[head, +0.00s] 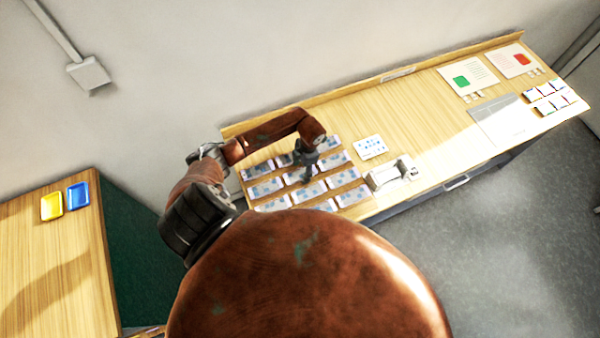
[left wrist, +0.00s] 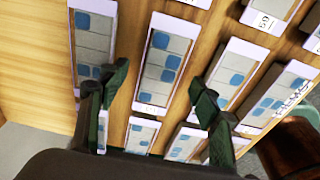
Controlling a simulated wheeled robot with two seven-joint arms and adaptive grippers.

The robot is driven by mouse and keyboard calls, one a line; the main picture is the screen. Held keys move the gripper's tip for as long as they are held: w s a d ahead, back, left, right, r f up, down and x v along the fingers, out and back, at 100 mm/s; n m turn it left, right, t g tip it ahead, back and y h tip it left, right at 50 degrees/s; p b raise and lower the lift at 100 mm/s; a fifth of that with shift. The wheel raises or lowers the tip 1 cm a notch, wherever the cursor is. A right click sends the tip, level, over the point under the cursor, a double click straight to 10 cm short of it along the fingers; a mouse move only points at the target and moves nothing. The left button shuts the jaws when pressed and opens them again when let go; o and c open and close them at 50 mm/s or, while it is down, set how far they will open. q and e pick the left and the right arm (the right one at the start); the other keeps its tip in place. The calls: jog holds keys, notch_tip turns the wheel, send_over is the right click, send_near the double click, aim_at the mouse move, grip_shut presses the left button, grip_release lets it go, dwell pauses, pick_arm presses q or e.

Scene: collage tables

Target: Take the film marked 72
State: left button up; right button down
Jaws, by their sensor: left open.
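Several films, pale strips with blue squares, lie in rows on the wooden table; one is the front right film (head: 353,195). My left gripper (head: 306,170) is over the middle of these rows, pointing down, open and empty. In the left wrist view, the open fingers (left wrist: 158,80) stand to either side of one film (left wrist: 166,62), with no contact that I can make out. Its small end label is too blurred to read. Another film (left wrist: 268,20) shows a label whose number I cannot read surely. I cannot tell which film is marked 72. My right gripper is not in view.
A white device (head: 392,174) and a blue-dotted card (head: 370,147) stand right of the films. Sheets with a green patch (head: 461,81) and a red patch (head: 522,59) lie farther right. Yellow (head: 52,206) and blue (head: 78,195) trays sit on the left table.

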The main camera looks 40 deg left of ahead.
pick_arm(q)
jog(key=shift+c, duration=0.3)
jog(key=c, duration=1)
jog(key=shift+r, duration=0.15)
